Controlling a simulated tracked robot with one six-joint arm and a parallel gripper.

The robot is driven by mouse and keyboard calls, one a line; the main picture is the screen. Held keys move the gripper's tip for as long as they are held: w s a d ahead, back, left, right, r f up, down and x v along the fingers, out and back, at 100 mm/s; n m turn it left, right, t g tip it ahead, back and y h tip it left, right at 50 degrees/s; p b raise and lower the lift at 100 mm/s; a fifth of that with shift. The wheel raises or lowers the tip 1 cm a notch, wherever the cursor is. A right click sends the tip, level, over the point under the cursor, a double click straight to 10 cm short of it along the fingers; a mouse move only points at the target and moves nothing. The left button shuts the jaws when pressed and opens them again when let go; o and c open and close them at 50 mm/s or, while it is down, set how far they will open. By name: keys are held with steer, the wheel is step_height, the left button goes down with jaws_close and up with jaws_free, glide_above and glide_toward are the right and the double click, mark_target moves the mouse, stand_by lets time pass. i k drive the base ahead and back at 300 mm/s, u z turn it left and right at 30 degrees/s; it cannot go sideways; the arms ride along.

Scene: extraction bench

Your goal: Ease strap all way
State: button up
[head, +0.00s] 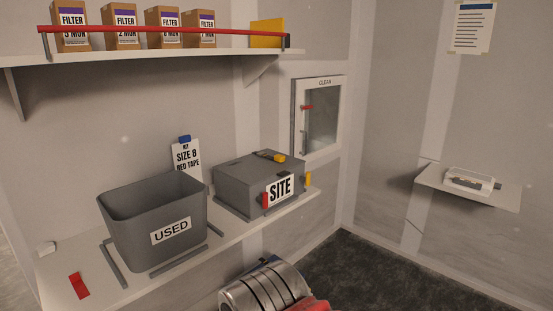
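A red bar or strap (160,31) runs across the front of the filter boxes on the upper shelf. Its left end is by the leftmost box and its right end meets a small dark post (288,41). A grey case (240,182) marked SITE stands on the bench, with a dark strip and yellow piece (279,158) on its lid. Red (265,200) and yellow (308,179) tabs sit at its front and right side. I cannot tell which of these is the strap meant. My gripper is not in view.
A grey bin (190,212) marked USED stands on the bench between dark rails. A red strip (79,286) lies at front left. A banded metal cylinder (262,290) shows below the bench edge. A CLEAN cabinet (320,118) and a small shelf (440,184) are right.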

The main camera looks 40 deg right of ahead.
mark_target(280, 158)
steer(key=z, duration=0.45)
steer(key=i, duration=0.95)
steer(key=u, duration=0.15)
